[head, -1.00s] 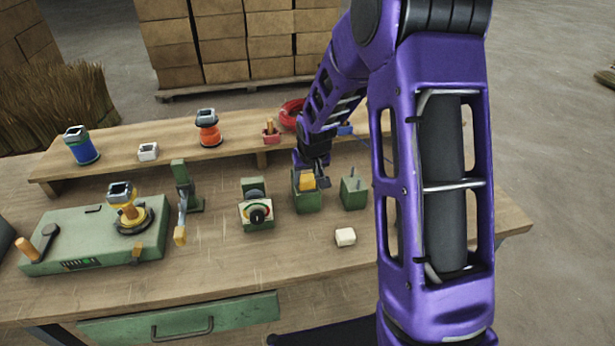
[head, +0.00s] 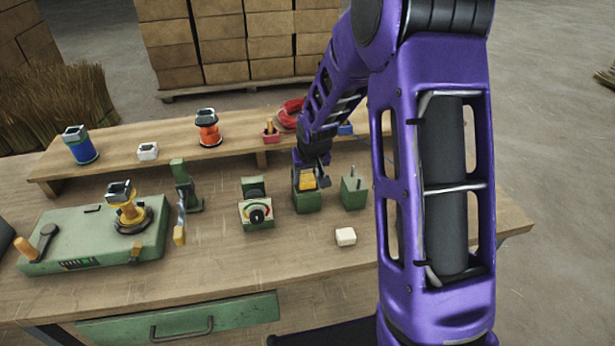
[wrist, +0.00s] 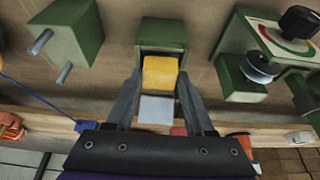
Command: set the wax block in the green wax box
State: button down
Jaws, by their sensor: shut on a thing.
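The yellow-orange wax block (head: 307,181) is at the top of the green wax box (head: 307,201), with its upper part showing above the front wall. My gripper (head: 312,168) is over the box from behind, shut on the block. In the wrist view the wax block (wrist: 160,73) is between the two dark fingers of my gripper (wrist: 160,80), beside the green wax box (wrist: 163,33). The block's lower part is hidden, so I cannot tell whether it touches the box floor.
A green block with metal pins (head: 354,193) stands close right of the box, and a green dial unit (head: 256,211) stands to the left. A small white block (head: 345,236) lies in front. A raised wooden shelf (head: 236,148) runs behind. The table front is mostly clear.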

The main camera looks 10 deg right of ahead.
jog(key=shift+f+b, duration=0.55)
jog(key=shift+f, duration=0.1)
jog(key=c, duration=0.5)
grip_release()
jog(key=shift+c, duration=0.2)
jog(key=shift+p+v, duration=1.25)
jog(key=shift+v, duration=1.55)
send_near(307, 180)
jog(key=shift+s+r, duration=0.2)
jog(key=shift+r, duration=0.35)
